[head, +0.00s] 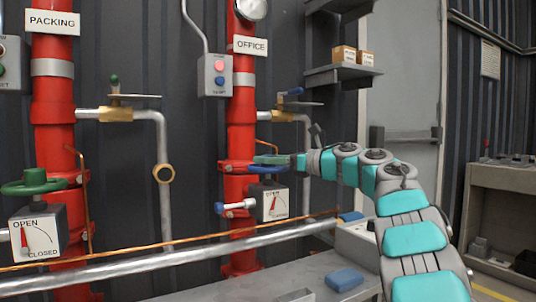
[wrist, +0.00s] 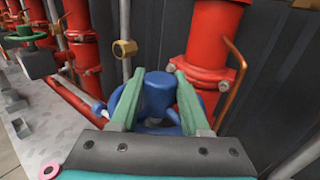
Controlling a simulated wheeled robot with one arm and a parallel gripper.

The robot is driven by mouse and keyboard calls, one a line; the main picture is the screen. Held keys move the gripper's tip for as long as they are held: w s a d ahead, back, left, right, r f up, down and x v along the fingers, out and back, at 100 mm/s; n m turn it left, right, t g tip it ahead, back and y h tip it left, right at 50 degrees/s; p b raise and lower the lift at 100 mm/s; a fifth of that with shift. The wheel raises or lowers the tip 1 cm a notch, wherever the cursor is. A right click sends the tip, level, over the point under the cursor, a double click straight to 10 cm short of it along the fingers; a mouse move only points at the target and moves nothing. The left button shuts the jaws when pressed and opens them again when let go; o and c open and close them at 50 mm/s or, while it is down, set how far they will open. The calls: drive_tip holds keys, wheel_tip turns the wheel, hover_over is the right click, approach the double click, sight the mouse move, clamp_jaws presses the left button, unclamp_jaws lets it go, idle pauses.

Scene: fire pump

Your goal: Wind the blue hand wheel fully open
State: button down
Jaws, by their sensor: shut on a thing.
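The blue hand wheel (head: 264,170) sits on the red OFFICE pipe, above a dial box (head: 274,203). The dial's red pointer stands roughly upright, and its small lettering is hard to read. My gripper (head: 258,160) reaches in from the right at the wheel. In the wrist view, the green fingers of my gripper (wrist: 154,82) lie on either side of the wheel's blue hub (wrist: 157,92) and are shut on it. The blue rim (wrist: 117,102) shows around and behind the fingers, and part of it is hidden.
A green hand wheel (head: 35,182) with its own dial box (head: 36,232) is on the PACKING pipe at left. A blue-ended lever (head: 235,206) sticks out left of the dial. A silver rail (head: 150,263) and a copper line (head: 150,240) run across in front.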

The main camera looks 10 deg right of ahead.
drive_tip(key=shift+a+r+n+g+y+p, duration=0.15)
drive_tip(key=shift+n+g+y+p, duration=0.85)
drive_tip(key=shift+p, duration=0.85)
drive_tip(key=shift+d+r+n+g+y+p, duration=0.1)
drive_tip(key=shift+n+g+y+p, duration=0.5)
drive_tip(key=shift+g+p, duration=1.05)
drive_tip(key=shift+f+n+g+p, duration=0.2)
drive_tip(key=shift+n+g+p, duration=0.55)
drive_tip(key=shift+p, duration=0.75)
drive_tip(key=shift+c, duration=1.9)
unclamp_jaws()
